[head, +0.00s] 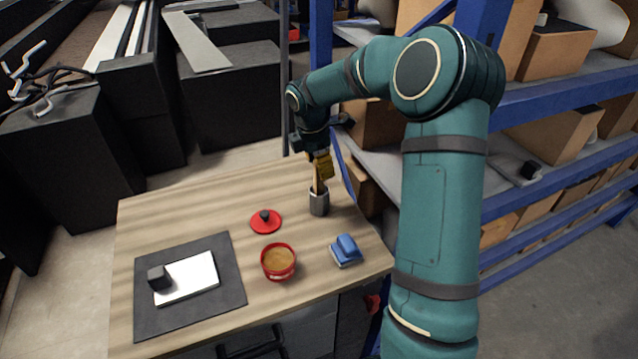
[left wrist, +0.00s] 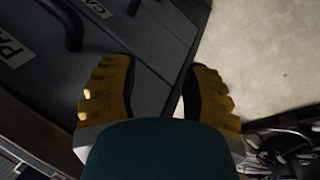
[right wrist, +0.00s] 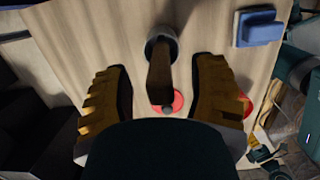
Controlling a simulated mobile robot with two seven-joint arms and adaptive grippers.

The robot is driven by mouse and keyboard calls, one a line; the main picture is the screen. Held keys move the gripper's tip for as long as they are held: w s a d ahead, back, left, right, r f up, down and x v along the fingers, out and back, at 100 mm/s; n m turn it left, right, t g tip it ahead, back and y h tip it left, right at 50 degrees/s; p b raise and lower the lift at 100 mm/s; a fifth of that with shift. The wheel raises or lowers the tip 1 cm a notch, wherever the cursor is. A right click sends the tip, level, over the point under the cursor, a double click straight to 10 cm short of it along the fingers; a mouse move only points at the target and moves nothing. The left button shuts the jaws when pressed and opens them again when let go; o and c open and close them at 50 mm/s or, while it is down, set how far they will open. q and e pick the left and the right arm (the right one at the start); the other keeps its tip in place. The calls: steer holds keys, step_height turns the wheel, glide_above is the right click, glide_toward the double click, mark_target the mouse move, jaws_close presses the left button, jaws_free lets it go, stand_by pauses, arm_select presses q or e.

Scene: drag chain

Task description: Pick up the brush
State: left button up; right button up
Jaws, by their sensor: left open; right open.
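The brush stands upright in a grey cup (head: 319,203) near the table's back right; its wooden handle (head: 318,184) sticks up out of the cup. In the right wrist view the brush handle (right wrist: 160,78) rises from the cup (right wrist: 161,45) between the fingers. My right gripper (head: 320,166) is over the cup, its yellow fingers around the top of the handle. In the right wrist view its fingers (right wrist: 160,85) are wide apart, with a gap on each side of the handle. My left gripper (left wrist: 157,95) shows only in its wrist view, open and empty, away from the tabletop.
On the wooden table (head: 190,212) are a red lid (head: 266,221), a red pot (head: 278,262), a blue block-shaped tool (head: 346,251) and a dark mat (head: 222,262) with a white pad (head: 188,279). Blue shelving (head: 540,100) stands right. The table's back left is clear.

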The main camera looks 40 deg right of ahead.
steer(key=shift+d+f, duration=0.1)
steer(key=shift+f, duration=0.25)
jaws_close()
steer(key=shift+r, duration=0.1)
